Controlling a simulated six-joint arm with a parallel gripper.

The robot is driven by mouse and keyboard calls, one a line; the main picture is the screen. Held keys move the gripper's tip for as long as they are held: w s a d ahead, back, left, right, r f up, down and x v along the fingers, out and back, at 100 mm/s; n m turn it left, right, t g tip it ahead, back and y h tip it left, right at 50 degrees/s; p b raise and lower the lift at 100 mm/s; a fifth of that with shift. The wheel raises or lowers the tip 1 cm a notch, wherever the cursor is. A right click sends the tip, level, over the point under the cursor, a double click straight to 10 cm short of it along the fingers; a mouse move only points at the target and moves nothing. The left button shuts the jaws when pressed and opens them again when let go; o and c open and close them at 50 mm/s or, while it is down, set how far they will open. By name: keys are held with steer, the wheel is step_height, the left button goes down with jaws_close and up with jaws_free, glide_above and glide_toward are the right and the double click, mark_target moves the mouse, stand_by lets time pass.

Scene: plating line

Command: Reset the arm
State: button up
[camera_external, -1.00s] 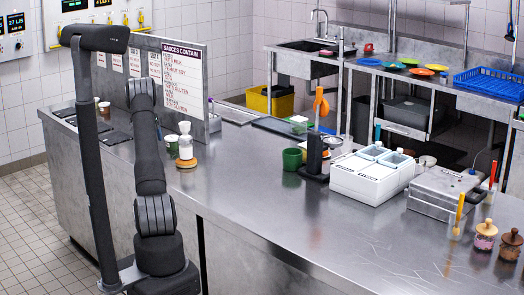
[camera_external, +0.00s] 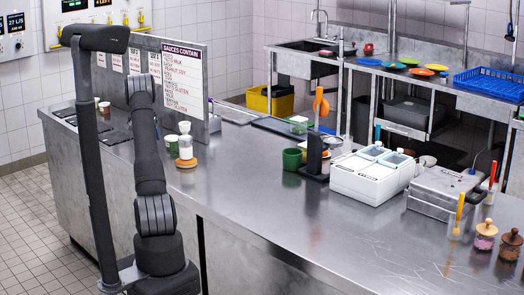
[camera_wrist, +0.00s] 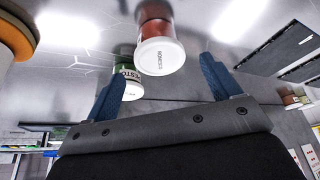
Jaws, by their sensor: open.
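My arm (camera_external: 150,180) stands upright at the left of the external view, bent near the sauce sign. My gripper (camera_wrist: 162,70) shows in the wrist view, its two blue fingers wide apart with nothing held between them. Past the fingers are a red jar with a white lid (camera_wrist: 160,54) and a green jar with a white lid (camera_wrist: 130,83); both look apart from the fingers. The gripper itself is hidden behind the arm in the external view.
The steel counter (camera_external: 270,220) is mostly clear in front. A white-lidded stack (camera_external: 186,147), a green mug (camera_external: 292,159), a white two-lidded container (camera_external: 365,180) and a metal press (camera_external: 440,190) stand on it. The sauce sign (camera_external: 180,75) rises close behind my arm.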

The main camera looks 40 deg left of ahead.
steer(key=v, duration=0.7)
steer(key=x, duration=1.1)
steer(key=shift+w+f, duration=0.15)
steer(key=shift+f, duration=0.05)
step_height(320, 180, up, 4)
steer(key=shift+f, duration=0.1)
steer(key=w+d+r, duration=0.5)
steer(key=d+r, duration=0.2)
steer(key=d, duration=0.3)
step_height(320, 180, up, 11)
steer(key=w+d+r+m+h, duration=0.1)
steer(key=w+d+m, duration=0.2)
steer(key=d, duration=1.2)
steer(key=w+d+m+h, duration=0.1)
steer(key=w+d+m, duration=0.3)
steer(key=w+d, duration=0.6)
steer(key=d, duration=0.5)
steer(key=shift+w+d+r+t, duration=0.25)
steer(key=shift+d+r+t, duration=0.05)
steer(key=shift+r+t, duration=0.1)
steer(key=shift+a, duration=0.1)
